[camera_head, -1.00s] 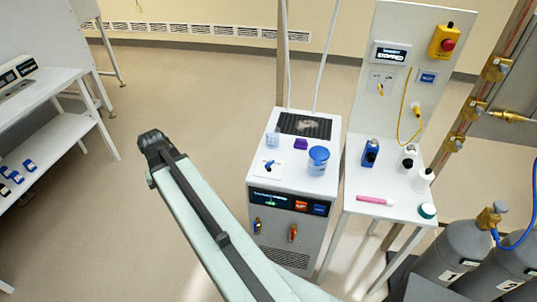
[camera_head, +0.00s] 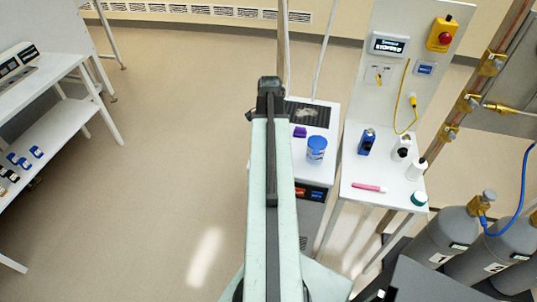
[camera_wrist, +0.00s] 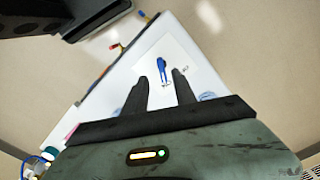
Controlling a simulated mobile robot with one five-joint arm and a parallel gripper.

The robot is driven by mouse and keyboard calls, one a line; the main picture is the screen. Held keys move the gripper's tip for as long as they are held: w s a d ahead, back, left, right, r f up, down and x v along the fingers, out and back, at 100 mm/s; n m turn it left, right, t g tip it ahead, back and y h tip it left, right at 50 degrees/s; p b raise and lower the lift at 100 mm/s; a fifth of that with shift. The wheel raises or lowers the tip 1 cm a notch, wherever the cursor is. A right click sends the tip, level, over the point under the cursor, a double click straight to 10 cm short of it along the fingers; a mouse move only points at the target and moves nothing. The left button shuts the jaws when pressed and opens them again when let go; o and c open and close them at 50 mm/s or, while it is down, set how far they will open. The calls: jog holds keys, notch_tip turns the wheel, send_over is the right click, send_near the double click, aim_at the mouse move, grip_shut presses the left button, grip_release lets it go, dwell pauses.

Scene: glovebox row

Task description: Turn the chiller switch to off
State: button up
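The chiller (camera_head: 308,168) is a white box, partly covered by my arm in the head view. Its white top (camera_wrist: 118,85) fills the middle of the wrist view. The chiller switch (camera_wrist: 162,69) is a blue lever on a white plate, with small dark labels too small to read. In the head view my arm hides it. My gripper (camera_wrist: 160,76) is open and empty in the wrist view, with the switch showing beyond and between its fingertips. I cannot tell whether it touches the switch. In the head view my gripper (camera_head: 269,90) is over the chiller's left side.
A blue-lidded jar (camera_head: 316,149) and a purple block (camera_head: 299,131) stand on the chiller top. A white side table (camera_head: 352,201) at right holds bottles and a pink pen (camera_head: 369,187). Grey gas cylinders (camera_head: 450,238) stand lower right.

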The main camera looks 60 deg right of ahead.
notch_tip(320, 180, down, 5)
jog(key=b, duration=0.4)
jog(key=shift+f, duration=0.15)
